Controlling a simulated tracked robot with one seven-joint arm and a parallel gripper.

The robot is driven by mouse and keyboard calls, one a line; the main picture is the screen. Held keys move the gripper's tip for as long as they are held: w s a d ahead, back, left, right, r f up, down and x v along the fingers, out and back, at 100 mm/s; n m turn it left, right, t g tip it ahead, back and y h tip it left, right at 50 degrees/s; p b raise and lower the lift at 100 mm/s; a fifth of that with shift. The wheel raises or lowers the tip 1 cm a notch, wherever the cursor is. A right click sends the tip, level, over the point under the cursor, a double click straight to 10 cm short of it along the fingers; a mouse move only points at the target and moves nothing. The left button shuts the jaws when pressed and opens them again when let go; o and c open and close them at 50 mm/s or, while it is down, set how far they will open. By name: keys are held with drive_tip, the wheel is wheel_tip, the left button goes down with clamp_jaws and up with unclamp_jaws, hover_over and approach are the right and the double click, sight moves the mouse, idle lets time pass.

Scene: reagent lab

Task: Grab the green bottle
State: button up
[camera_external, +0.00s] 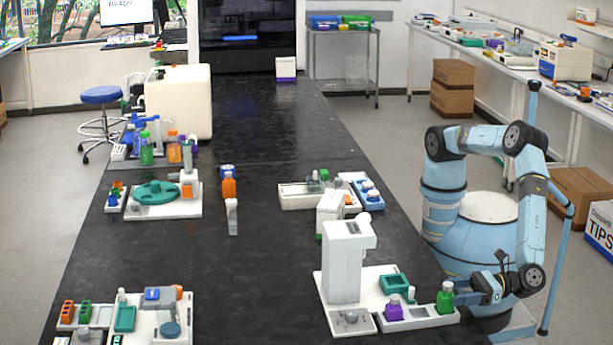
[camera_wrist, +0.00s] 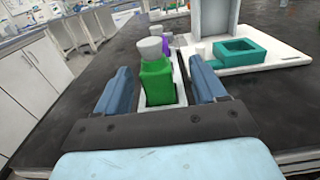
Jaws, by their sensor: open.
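A green bottle (camera_external: 445,298) with a grey cap stands upright at the right end of a white tray (camera_external: 424,318) near the bench's right edge. In the wrist view the green bottle (camera_wrist: 157,82) stands between the two blue fingers of my gripper (camera_wrist: 158,88). The fingers are open, one on each side, with a visible gap to the bottle. In the external view my gripper (camera_external: 466,292) reaches in from the right, close beside the bottle.
A purple bottle (camera_external: 394,307) stands left of the green one in the same tray. Behind are a teal open box (camera_external: 395,284) and a tall white device (camera_external: 344,262). Another green bottle (camera_external: 146,148) stands far left. The bench middle (camera_external: 260,290) is clear.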

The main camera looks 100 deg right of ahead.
sight(440, 295)
drive_tip(key=shift+w+a, duration=0.15)
drive_tip(key=shift+w, duration=1.2)
drive_tip(key=shift+w+a, duration=0.15)
drive_tip(key=shift+w, duration=1.2)
drive_tip(key=shift+c, duration=0.3)
drive_tip(key=c, duration=1.1)
